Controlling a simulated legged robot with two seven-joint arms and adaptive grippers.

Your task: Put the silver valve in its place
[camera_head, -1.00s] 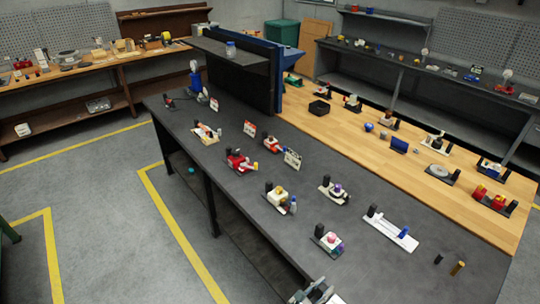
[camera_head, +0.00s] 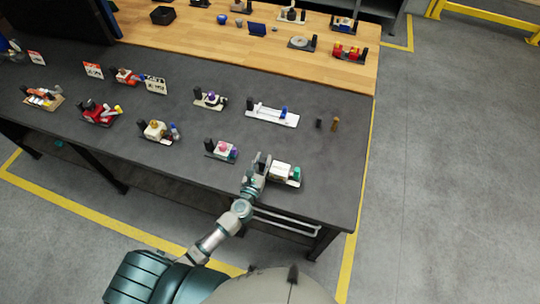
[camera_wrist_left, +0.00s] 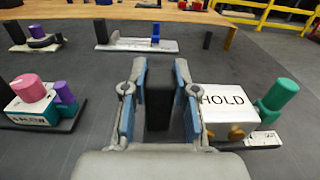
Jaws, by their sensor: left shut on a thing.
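My left gripper (camera_head: 262,162) is at the front edge of the dark bench. In the left wrist view its fingers (camera_wrist_left: 159,92) are shut on an upright black post (camera_wrist_left: 158,100). Right beside the post stands a white block marked HOLD (camera_wrist_left: 230,108), with brass-coloured knobs low on its front and a green cylinder (camera_wrist_left: 278,95) at its right. This block also shows in the head view (camera_head: 280,171). I cannot tell for sure which piece is the silver valve. My right gripper is not in view.
A pink-topped unit (camera_head: 222,149) stands left of the gripper. A white plate with a blue cylinder (camera_head: 272,114) lies behind. The bench (camera_head: 335,175) is clear right of the HOLD block.

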